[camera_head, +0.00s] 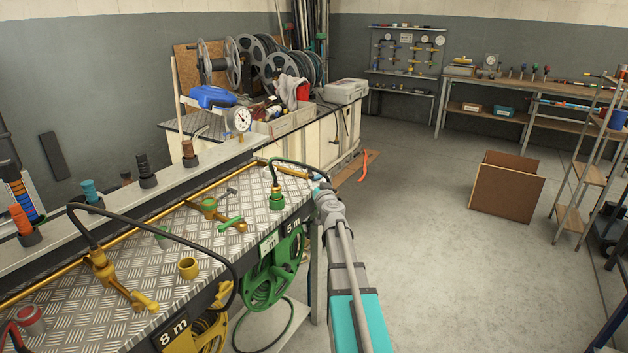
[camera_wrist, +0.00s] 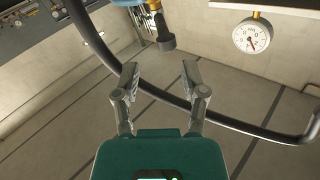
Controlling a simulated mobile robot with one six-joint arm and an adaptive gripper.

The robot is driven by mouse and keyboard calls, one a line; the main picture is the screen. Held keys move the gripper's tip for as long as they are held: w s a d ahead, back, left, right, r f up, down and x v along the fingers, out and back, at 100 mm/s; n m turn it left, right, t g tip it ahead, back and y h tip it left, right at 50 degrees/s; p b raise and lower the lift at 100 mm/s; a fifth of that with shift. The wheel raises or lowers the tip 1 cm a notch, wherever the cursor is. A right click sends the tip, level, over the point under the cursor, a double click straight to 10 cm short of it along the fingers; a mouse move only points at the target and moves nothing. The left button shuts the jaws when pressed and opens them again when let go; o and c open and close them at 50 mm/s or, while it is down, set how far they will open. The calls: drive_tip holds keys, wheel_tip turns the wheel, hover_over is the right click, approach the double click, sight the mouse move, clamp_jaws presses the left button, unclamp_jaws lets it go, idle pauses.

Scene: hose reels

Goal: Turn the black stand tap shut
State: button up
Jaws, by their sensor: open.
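My gripper (camera_wrist: 160,70) is open and empty in the wrist view, with its two fingers apart. Beyond the fingertips at the top is a dark, round-ended fitting (camera_wrist: 165,40) under a blue part (camera_wrist: 150,8). I cannot tell whether this fitting belongs to the black stand tap. A black bent hose or tube (camera_wrist: 122,60) passes beyond the fingers. In the head view my arm reaches to the far right corner of the tread-plate bench (camera_head: 150,230). A brass fitting (camera_head: 290,172) and a black hose (camera_head: 300,164) are there. My arm hides part of that corner, and the fingers do not show clearly.
Green (camera_head: 277,202) and yellow (camera_head: 100,265) fittings stand on the bench, with green (camera_head: 270,280) and yellow (camera_head: 208,330) hoses below. A round gauge (camera_wrist: 252,36) is at the right of the wrist view.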

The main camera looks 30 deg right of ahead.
drive_tip(key=shift+v, duration=1.4)
drive_tip(key=c, duration=0.4)
drive_tip(key=shift+d+r+m, duration=0.1)
drive_tip(key=shift+d+m, duration=0.1)
drive_tip(key=shift+m, duration=0.1)
clamp_jaws()
drive_tip(key=s+d+r+m+y+p, duration=0.1)
drive_tip(key=d+m, duration=0.4)
drive_tip(key=m, duration=0.6)
drive_tip(key=shift+s+d+r+m+y+p, duration=0.35)
drive_tip(key=shift+s+y+p, duration=0.35)
drive_tip(key=shift+s, duration=0.7)
drive_tip(key=shift+f, duration=0.1)
